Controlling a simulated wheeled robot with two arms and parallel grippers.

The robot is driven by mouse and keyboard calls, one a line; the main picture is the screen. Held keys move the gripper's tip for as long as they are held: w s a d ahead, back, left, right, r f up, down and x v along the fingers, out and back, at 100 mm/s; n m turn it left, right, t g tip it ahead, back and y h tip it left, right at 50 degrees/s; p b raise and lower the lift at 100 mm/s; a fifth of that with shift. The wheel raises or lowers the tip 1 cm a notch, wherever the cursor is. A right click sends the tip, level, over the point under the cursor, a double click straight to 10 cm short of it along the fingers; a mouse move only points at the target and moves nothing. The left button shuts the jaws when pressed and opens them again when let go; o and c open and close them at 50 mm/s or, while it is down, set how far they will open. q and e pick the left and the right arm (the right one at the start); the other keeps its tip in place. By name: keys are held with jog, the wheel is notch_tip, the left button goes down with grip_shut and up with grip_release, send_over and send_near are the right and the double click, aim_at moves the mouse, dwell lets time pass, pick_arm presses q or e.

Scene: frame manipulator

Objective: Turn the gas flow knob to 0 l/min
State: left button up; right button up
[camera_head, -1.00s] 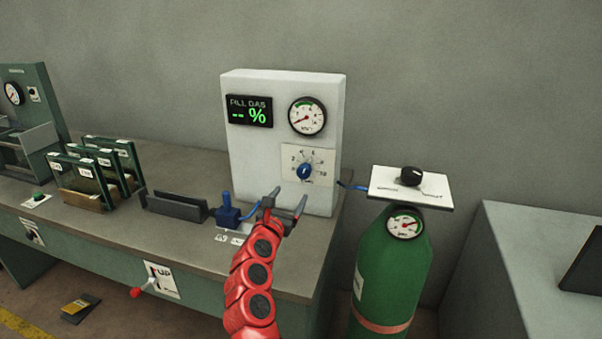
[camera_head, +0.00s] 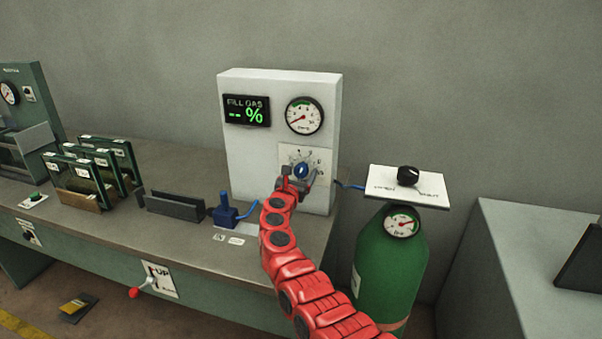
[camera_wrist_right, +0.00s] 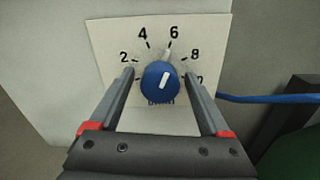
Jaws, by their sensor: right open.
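The gas flow knob (camera_head: 301,170) is blue with a white pointer line and sits on a white dial plate (camera_head: 323,155) on the front of the white box (camera_head: 270,155). In the right wrist view the knob (camera_wrist_right: 160,82) points up and slightly right, near the 6. My right gripper (camera_head: 301,178) is at the knob. In the right wrist view its two fingers (camera_wrist_right: 162,92) stand open, one on each side of the knob. Whether they touch it I cannot tell. The 0 mark and part of the 10 are hidden by the fingers. My left gripper is not in view.
A blue valve (camera_head: 226,212) with a hose stands on the bench left of my arm. A green gas cylinder (camera_head: 385,265) with a black knob (camera_head: 408,175) on its top plate stands to the right. A round gauge (camera_head: 304,116) is above the dial.

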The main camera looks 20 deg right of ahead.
jog(key=shift+c, duration=0.3)
grip_shut()
dwell(0.3)
